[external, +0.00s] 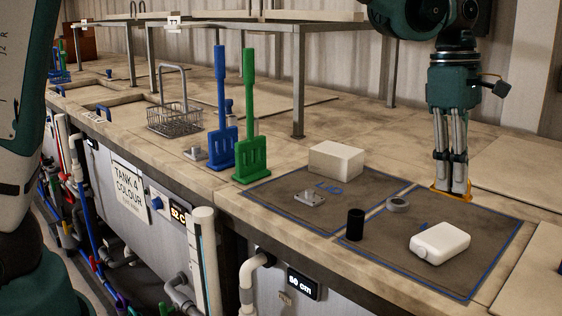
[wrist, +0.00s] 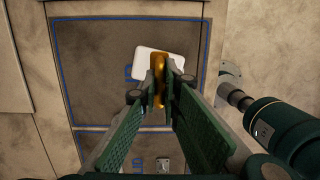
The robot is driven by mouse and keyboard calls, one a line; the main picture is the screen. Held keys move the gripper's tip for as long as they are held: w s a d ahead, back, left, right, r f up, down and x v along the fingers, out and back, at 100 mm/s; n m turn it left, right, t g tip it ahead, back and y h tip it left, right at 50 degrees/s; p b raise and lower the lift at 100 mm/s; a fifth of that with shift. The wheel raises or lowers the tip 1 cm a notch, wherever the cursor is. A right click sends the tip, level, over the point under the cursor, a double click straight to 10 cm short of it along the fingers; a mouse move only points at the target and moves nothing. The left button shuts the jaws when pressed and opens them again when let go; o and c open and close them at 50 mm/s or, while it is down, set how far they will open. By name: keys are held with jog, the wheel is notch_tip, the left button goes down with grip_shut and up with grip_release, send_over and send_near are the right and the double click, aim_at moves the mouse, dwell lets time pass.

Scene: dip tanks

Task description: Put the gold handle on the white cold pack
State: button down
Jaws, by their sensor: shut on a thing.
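The white cold pack (external: 440,243), a rounded flat block with a small cap-like end, lies on the right dark mat in the external view. In the wrist view it (wrist: 147,62) is partly hidden behind the gold handle and my fingers. My gripper (external: 451,188) points down at the back edge of that mat, behind the pack and apart from it. It is shut on the gold handle (external: 437,194), which shows at the fingertips. The handle (wrist: 158,70) stands between the fingers (wrist: 161,92) in the wrist view. Its height above the surface is hard to tell.
A black cylinder (external: 355,224) and a grey ring (external: 397,204) stand near the pack. The left mat holds a white box (external: 336,160) and a metal bracket (external: 310,198). Blue (external: 221,120) and green (external: 248,120) paddles stand upright farther left, near a wire basket (external: 175,118).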

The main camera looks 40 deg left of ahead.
aim_at(451, 194)
jog(key=shift+f, duration=2.4)
jog(key=shift+f, duration=2.1)
jog(key=shift+f, duration=0.1)
jog(key=c, duration=2.6)
grip_release()
jog(key=shift+o, duration=0.2)
jog(key=r, duration=0.4)
jog(key=a+r, duration=0.1)
jog(key=r, duration=0.7)
jog(key=shift+w+a, duration=0.2)
jog(key=shift+a, duration=0.2)
